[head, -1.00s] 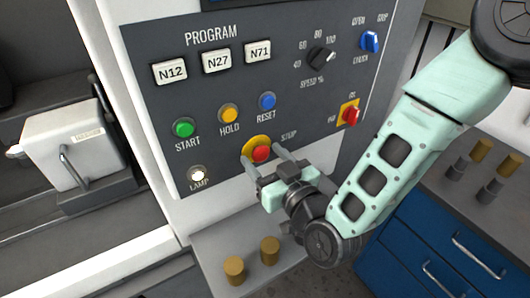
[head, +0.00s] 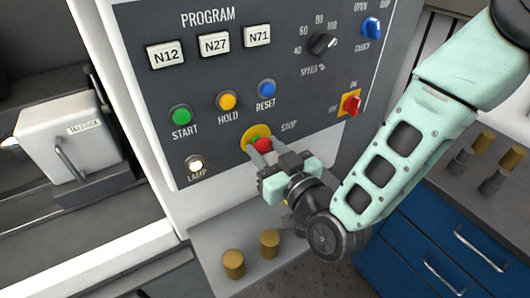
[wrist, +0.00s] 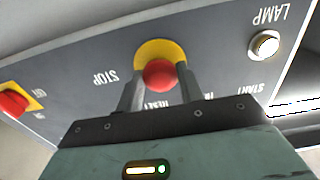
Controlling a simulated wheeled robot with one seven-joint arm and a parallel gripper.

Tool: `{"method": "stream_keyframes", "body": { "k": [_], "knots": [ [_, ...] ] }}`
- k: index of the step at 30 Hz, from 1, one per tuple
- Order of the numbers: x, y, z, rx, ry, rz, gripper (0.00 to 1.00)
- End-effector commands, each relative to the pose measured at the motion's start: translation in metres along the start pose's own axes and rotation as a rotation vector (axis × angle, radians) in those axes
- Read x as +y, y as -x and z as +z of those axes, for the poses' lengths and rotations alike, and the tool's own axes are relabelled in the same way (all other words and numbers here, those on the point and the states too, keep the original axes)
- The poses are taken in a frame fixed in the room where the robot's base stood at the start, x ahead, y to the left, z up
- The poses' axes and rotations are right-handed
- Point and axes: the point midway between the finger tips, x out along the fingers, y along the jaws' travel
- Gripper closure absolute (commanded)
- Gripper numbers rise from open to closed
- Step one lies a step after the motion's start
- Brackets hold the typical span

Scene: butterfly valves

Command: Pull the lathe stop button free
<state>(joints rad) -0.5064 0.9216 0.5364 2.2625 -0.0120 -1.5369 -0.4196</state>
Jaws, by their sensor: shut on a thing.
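The stop button is a red mushroom head (head: 262,145) on a round yellow plate (head: 250,133), low on the dark control panel. In the head view my gripper (head: 261,152) reaches it from the lower right, fingers pointing at the panel. The wrist view shows the red button (wrist: 159,74) between the two grey fingertips (wrist: 159,82), with the yellow plate (wrist: 165,46) behind it. My gripper is shut on the button head. The fingers hide part of the button's sides.
Start (head: 180,115), hold (head: 227,101) and reset (head: 266,89) buttons sit above, and the lamp (head: 195,164) lower left. A red rotary switch (head: 351,104) is to the right. Brass cylinders (head: 269,242) stand on the ledge below the panel.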

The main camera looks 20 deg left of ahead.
Motion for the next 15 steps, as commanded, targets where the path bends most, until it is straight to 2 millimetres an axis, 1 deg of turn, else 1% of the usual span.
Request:
{"method": "stream_keyframes", "body": {
  "k": [5, 6, 8, 15],
  "knots": [
    [-0.0002, 0.0013, 0.0005, -0.004, 0.0, -0.001, 1.0],
    [-0.0002, 0.0013, 0.0006, -0.004, -0.001, -0.001, 0.57],
    [-0.0002, 0.0013, 0.0005, -0.004, -0.001, -0.001, 0.41],
    [-0.0001, 0.001, 0.0005, -0.003, -0.001, -0.001, 0.4]
  ]
}}
